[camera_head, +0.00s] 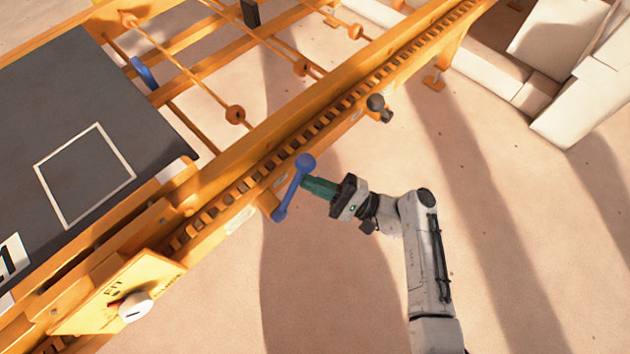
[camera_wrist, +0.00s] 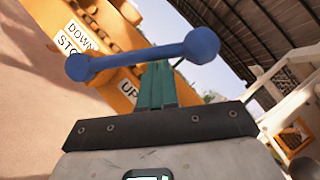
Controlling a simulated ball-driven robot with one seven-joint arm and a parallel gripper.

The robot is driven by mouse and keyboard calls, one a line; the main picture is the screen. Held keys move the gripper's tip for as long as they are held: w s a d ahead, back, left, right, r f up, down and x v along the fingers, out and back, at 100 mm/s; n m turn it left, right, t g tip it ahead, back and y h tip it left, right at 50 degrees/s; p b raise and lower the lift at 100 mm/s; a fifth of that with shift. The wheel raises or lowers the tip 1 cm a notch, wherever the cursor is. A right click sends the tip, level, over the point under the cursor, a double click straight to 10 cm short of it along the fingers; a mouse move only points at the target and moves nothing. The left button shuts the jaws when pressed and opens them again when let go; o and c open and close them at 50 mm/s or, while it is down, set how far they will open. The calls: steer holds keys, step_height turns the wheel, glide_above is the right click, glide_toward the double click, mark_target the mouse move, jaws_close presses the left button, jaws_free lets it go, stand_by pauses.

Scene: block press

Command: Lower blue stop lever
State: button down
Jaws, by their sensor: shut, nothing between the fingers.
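The blue stop lever (camera_head: 292,188) is a rod with a large round knob at one end and a smaller end at its mount, on the side of the orange frame. In the head view it slants, with the large knob at the upper right. The lever also shows in the wrist view (camera_wrist: 140,57), lying across the tips of my fingers, large knob on the right. My gripper (camera_head: 306,184) has green fingers, shut and empty, pointing at the rod just below the knob. It also shows in the wrist view (camera_wrist: 156,68). I cannot tell whether the fingers touch the rod.
Labels STOP (camera_wrist: 70,46), DOWN and UP (camera_wrist: 129,89) stand beside the lever. The orange frame (camera_head: 340,110) runs diagonally past it. A dark knob (camera_head: 376,102) juts out farther along. A yellow panel with a white dial (camera_head: 136,307) is lower left. Sandy floor is open around my arm.

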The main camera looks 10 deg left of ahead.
steer(key=shift+s+a+r+n, duration=0.15)
steer(key=shift+r+n, duration=0.1)
steer(key=shift+n, duration=0.15)
steer(key=shift+p, duration=0.3)
step_height(320, 180, up, 4)
steer(key=n+g+h+p, duration=0.2)
steer(key=n+h+p, duration=0.3)
steer(key=n+p, duration=0.3)
glide_above(286, 200)
steer(key=s+d, duration=0.1)
steer(key=s, duration=0.2)
steer(key=shift+s+a+f+n+t+h+p, duration=0.25)
steer(key=shift+s+a+n+h, duration=0.2)
steer(key=shift+s+a+n, duration=0.25)
steer(key=shift+s+a+f+n+t+h+p, duration=0.15)
steer(key=shift+s+a+n+h+p, duration=0.25)
steer(key=shift+s+a+n, duration=0.35)
steer(key=shift+s+f, duration=0.1)
steer(key=shift+s, duration=0.1)
